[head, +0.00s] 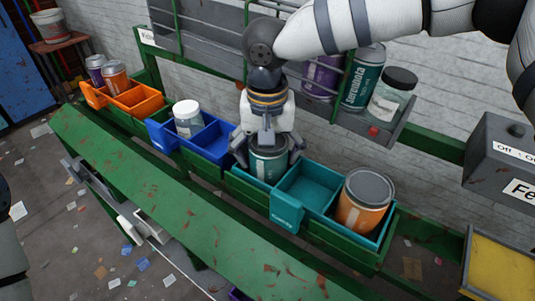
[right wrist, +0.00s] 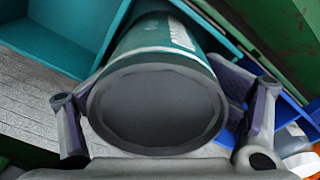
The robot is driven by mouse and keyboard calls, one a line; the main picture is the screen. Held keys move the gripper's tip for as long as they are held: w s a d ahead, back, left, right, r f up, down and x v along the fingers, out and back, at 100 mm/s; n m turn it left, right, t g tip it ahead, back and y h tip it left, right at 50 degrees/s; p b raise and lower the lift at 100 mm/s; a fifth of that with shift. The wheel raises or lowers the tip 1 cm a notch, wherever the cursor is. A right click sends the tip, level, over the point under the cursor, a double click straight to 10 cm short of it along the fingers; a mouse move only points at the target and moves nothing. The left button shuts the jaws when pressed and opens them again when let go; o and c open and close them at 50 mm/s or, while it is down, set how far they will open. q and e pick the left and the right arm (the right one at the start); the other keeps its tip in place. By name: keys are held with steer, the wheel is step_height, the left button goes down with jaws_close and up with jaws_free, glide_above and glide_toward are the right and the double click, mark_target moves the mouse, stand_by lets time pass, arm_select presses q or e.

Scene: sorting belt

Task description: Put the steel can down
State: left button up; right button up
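The steel can (head: 268,163), with a teal-green label and a grey end, stands about upright at the left compartment of the teal bin (head: 288,213). Its end (right wrist: 158,105) fills the middle of the right wrist view. My right gripper (head: 268,155) points down over it, one finger on each side; in the right wrist view both finger pads lie against its sides. The can's base is hidden by the bin's front wall, so I cannot tell whether it touches the bin floor. My left gripper is not in view.
The bin's middle compartment is empty; an orange can (head: 364,203) stands in its right one. Further left are a blue bin (head: 207,145) with a white-lidded jar (head: 187,118) and an orange bin (head: 135,102). A shelf with several containers (head: 390,95) is behind my right arm.

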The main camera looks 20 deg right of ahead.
steer(key=shift+r, duration=0.1)
steer(key=shift+w+r, duration=0.1)
steer(key=shift+r, duration=0.15)
steer(key=r, duration=0.8)
steer(key=s+r, duration=0.1)
steer(key=r, duration=0.3)
steer(key=shift+a+r, duration=0.15)
steer(key=shift+r, duration=0.25)
